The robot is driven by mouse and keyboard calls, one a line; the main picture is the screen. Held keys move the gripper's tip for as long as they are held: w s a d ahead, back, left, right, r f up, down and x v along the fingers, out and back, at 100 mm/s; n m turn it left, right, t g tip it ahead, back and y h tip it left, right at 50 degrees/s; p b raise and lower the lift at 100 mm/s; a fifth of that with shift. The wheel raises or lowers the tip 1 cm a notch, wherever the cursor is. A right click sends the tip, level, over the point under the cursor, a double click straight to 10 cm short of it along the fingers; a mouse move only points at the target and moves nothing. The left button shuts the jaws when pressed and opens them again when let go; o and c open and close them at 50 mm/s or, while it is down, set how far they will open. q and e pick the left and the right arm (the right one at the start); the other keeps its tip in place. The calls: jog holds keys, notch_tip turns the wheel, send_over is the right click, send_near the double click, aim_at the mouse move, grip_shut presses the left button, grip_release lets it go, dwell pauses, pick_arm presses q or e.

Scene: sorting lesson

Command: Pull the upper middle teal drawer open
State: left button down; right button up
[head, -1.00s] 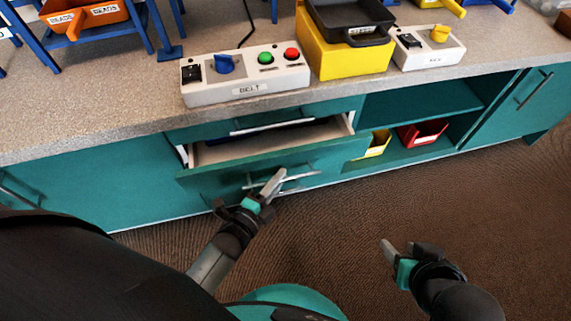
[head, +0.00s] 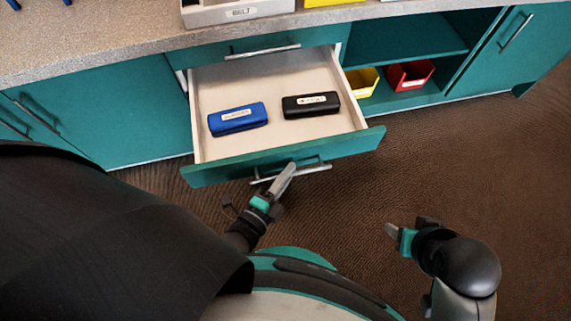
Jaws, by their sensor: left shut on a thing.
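A teal drawer (head: 225,171) is pulled well out of the counter's middle section. It sits directly below a closed teal drawer front (head: 205,58) with a bar handle (head: 262,51). Inside the open drawer, a blue case (head: 238,118) lies at the left and a black case (head: 311,105) at the right, both labelled. My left gripper (head: 285,180) is shut on the open drawer's bar handle (head: 318,168), in front of its face. My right gripper (head: 392,232) hangs apart over the floor at the right; its finger opening is unclear.
Right of the drawers is an open shelf with a yellow bin (head: 362,82) and a red bin (head: 410,75). A white BELT box (head: 240,12) stands on the grey counter (head: 120,40). Closed teal doors flank both sides. The brown floor (head: 470,170) at the right is clear.

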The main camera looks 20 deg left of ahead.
pick_arm(q)
jog(key=shift+s+d, duration=0.25)
jog(key=shift+s, duration=0.15)
pick_arm(e)
jog(key=shift+f, duration=0.1)
pick_arm(q)
jog(key=c, duration=0.9)
grip_release()
jog(key=p+v, duration=0.3)
jog(key=v, duration=1.2)
pick_arm(e)
notch_tip(320, 180, down, 7)
jog(key=g, duration=0.1)
jog(key=shift+s, duration=0.45)
pick_arm(q)
jog(key=shift+s, duration=0.15)
